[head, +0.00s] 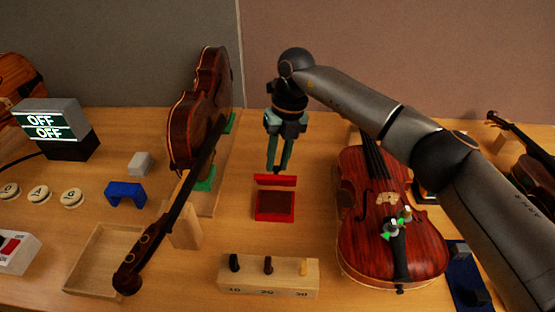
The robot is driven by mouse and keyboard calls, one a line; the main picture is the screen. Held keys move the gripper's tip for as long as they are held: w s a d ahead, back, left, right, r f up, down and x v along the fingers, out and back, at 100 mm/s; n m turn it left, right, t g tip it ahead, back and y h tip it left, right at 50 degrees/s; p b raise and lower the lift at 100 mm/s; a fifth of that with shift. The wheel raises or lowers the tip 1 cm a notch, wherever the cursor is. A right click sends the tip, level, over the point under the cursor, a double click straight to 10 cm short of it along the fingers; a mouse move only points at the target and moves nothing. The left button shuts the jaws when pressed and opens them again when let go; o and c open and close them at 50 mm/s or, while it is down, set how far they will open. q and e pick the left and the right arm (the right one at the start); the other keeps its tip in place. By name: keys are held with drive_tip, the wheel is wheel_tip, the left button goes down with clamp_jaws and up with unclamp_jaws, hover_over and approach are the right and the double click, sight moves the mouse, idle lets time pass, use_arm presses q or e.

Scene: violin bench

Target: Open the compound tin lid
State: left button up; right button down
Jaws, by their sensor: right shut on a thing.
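The compound tin (274,218) is a small red box in the middle of the bench, with a dark red inside showing. Its red lid (276,180) stands raised along the back edge, tilted up. My right gripper (278,170) points down right behind the lid, with its fingers shut at the lid's top edge. The exact contact between fingertips and lid is small and hard to make out. My left gripper is not in view.
A violin (390,240) lies right of the tin, and another violin (195,110) stands tilted on the left. A wooden peg block (268,275) sits in front. A wooden tray (95,285) and blue bridge-shaped block (125,194) are at left.

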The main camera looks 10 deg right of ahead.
drive_tip(key=shift+w+d+g, duration=0.15)
drive_tip(key=shift+w+g, duration=0.55)
drive_tip(key=shift+g, duration=0.1)
idle(0.4)
drive_tip(key=c, duration=0.7)
unclamp_jaws()
wheel_tip(320, 180, up, 5)
drive_tip(key=b, duration=0.2)
hover_over(279, 167)
drive_tip(key=shift+w+f, duration=0.2)
drive_tip(key=shift+w, duration=0.1)
drive_tip(key=s+a+r+b, duration=0.1)
drive_tip(key=s+r+b, duration=0.1)
drive_tip(key=s+r, duration=0.6)
drive_tip(key=s, duration=0.4)
drive_tip(key=shift+s+a+r, duration=0.2)
drive_tip(key=shift+s+a, duration=0.1)
drive_tip(key=shift+a, duration=0.05)
